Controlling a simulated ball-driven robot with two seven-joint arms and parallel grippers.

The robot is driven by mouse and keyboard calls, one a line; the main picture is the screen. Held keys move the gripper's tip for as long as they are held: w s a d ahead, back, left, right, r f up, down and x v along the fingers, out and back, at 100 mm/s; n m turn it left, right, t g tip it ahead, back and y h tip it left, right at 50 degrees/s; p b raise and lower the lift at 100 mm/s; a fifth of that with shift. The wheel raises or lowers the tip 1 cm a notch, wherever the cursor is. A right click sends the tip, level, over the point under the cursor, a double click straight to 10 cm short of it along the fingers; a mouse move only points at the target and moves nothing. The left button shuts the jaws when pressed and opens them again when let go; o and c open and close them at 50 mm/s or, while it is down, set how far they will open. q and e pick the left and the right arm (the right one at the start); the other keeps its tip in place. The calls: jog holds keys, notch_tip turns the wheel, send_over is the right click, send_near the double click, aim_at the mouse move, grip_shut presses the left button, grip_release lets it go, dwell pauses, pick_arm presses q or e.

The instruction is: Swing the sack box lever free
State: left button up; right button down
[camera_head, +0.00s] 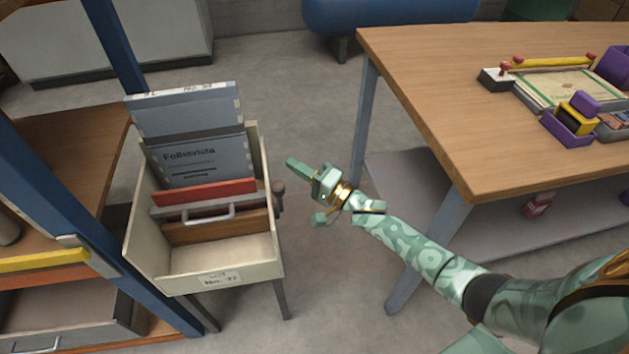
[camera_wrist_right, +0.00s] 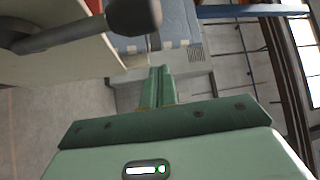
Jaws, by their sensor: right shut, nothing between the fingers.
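The sack box (camera_head: 262,185) is a cream open-topped box on legs, left of centre in the head view. Grey sacks (camera_head: 195,160) stand in its back, with a red divider (camera_head: 205,192) and a panel with a metal handle (camera_head: 208,214) in front. The lever (camera_head: 279,188) is a dark knob on the box's right side. The lever's dark knob and arm show large in the right wrist view (camera_wrist_right: 132,17), at the upper left. My right gripper (camera_head: 292,163) is shut and empty, just right of the box and apart from the lever. My left gripper is out of view.
A wooden table (camera_head: 450,100) with trays and stationery stands at the right. A blue-framed shelf (camera_head: 60,210) stands close on the box's left. Open floor (camera_head: 320,110) lies between box and table. A blue tank (camera_head: 390,15) is at the back.

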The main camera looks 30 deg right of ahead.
aim_at(279, 200)
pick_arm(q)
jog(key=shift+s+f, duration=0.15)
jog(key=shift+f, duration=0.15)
pick_arm(e)
jog(key=shift+s+a+f, duration=0.2)
jog(key=shift+s+a, duration=0.5)
jog(key=shift+s+a+f, duration=0.2)
jog(key=shift+s+a, duration=0.5)
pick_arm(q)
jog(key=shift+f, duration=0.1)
pick_arm(e)
jog(key=shift+f, duration=0.1)
